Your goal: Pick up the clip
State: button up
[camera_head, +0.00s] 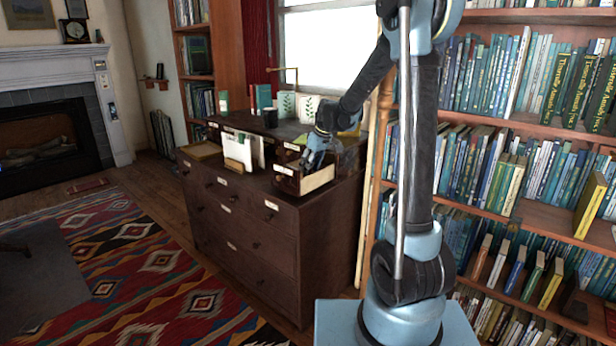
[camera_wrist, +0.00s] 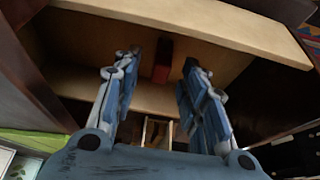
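My gripper (camera_wrist: 160,64) is open, its two blue fingers apart and pointing into an open wooden drawer (camera_wrist: 215,27). A small dark red object (camera_wrist: 162,74) shows between the fingertips inside the drawer. It may be the clip, but its shape is too dark to be sure. I cannot tell whether the fingers touch it. In the head view my gripper (camera_head: 308,166) points down into the pulled-out small drawer (camera_head: 318,180) at the top right of the dark chest. The drawer's contents are hidden there.
Full bookshelves (camera_head: 520,120) stand close on the right. A patterned rug (camera_head: 140,265) covers the open floor at left.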

jog(key=shift+x, duration=1.5)
jog(key=shift+a, duration=0.1)
jog(key=shift+c, duration=0.5)
jog(key=c, duration=0.7)
jog(key=shift+r, duration=0.2)
